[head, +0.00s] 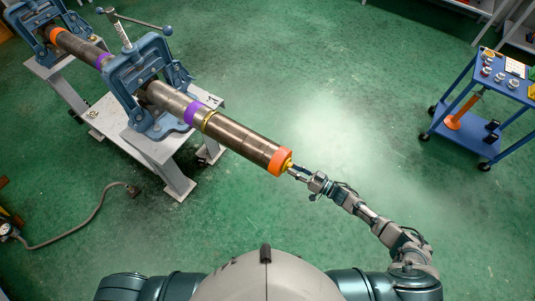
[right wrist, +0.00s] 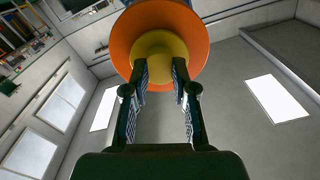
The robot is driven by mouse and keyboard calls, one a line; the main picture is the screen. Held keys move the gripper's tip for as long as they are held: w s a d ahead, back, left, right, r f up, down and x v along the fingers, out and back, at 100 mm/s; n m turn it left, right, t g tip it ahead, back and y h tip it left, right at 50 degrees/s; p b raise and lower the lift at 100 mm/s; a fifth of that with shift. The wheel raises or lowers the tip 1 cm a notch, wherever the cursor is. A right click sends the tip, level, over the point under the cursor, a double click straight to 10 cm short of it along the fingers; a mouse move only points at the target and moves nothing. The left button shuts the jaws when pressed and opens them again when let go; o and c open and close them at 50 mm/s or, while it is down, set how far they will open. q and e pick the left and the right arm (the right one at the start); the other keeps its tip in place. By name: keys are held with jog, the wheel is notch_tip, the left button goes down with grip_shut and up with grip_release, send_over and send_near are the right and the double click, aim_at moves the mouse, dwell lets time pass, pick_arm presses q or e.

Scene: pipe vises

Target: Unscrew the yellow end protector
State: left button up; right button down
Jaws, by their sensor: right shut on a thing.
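The yellow end protector (head: 288,165) sits at the near end of the long pipe (head: 240,137), just past an orange band (head: 279,160). In the right wrist view the yellow protector (right wrist: 160,50) shows as a round knob inside the orange ring (right wrist: 123,40). My right gripper (head: 294,172) is at the pipe's end. In the right wrist view its two fingers (right wrist: 161,72) are on either side of the yellow protector and shut on it. My left gripper is not in the head view.
Blue pipe vises (head: 150,85) on a grey stand (head: 165,150) hold the pipe. A blue cart (head: 480,120) with small parts on top stands at the right. A hose (head: 90,220) lies on the floor at left. The green floor between pipe and cart is clear.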

jog(key=n+b, duration=0.3)
jog(key=n, duration=1.1)
jog(key=shift+b, duration=0.3)
jog(key=n+b, duration=0.2)
jog(key=n, duration=0.2)
jog(key=shift+n, duration=0.3)
jog(key=c, duration=1.6)
grip_release()
jog(key=shift+r, duration=0.1)
grip_shut()
